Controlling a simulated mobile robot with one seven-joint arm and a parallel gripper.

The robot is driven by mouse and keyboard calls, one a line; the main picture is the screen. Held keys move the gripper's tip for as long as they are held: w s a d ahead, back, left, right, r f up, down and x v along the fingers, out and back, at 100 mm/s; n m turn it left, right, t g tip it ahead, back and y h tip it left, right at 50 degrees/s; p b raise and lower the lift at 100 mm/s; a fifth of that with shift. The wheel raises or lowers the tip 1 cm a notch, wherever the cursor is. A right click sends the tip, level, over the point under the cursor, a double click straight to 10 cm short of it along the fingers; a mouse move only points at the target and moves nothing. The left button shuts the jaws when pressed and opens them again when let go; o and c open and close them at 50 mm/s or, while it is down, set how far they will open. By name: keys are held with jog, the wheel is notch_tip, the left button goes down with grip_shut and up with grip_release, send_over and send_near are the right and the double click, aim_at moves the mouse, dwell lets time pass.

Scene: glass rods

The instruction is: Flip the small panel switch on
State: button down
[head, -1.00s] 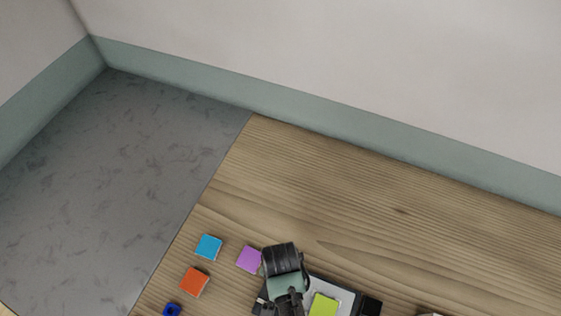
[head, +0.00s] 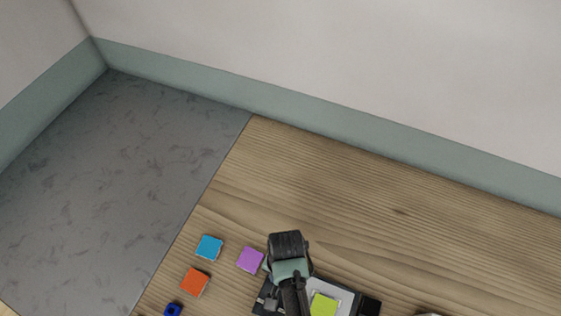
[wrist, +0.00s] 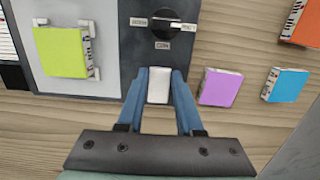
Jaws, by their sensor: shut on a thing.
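The small panel switch, a pale white lever (wrist: 159,86), sits at the lower edge of a dark grey panel (wrist: 133,55) in the wrist view. My gripper (wrist: 160,73) has its two blue fingers closed on the sides of this lever. Above it on the panel are a black round knob (wrist: 163,25) and small labels too small to read. In the head view my gripper's wrist (head: 290,272) is above the dark panel (head: 263,307), and the fingertips and switch are hidden. I cannot tell whether the switch is on or off.
Purple (head: 250,260), light blue (head: 209,247) and orange (head: 195,282) blocks and a dark blue piece (head: 172,310) lie on the wooden table (head: 350,200). The table's back is clear.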

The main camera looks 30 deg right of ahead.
jog(key=shift+w+d+g+y, duration=0.2)
jog(key=shift+d+g+y, duration=0.1)
jog(key=shift+g+y, duration=0.4)
jog(key=shift+y, duration=0.3)
jog(key=shift+r, duration=0.1)
jog(key=c, duration=0.6)
grip_release()
jog(key=shift+o, duration=0.2)
jog(key=p+v, duration=0.2)
jog(key=v, duration=1.1)
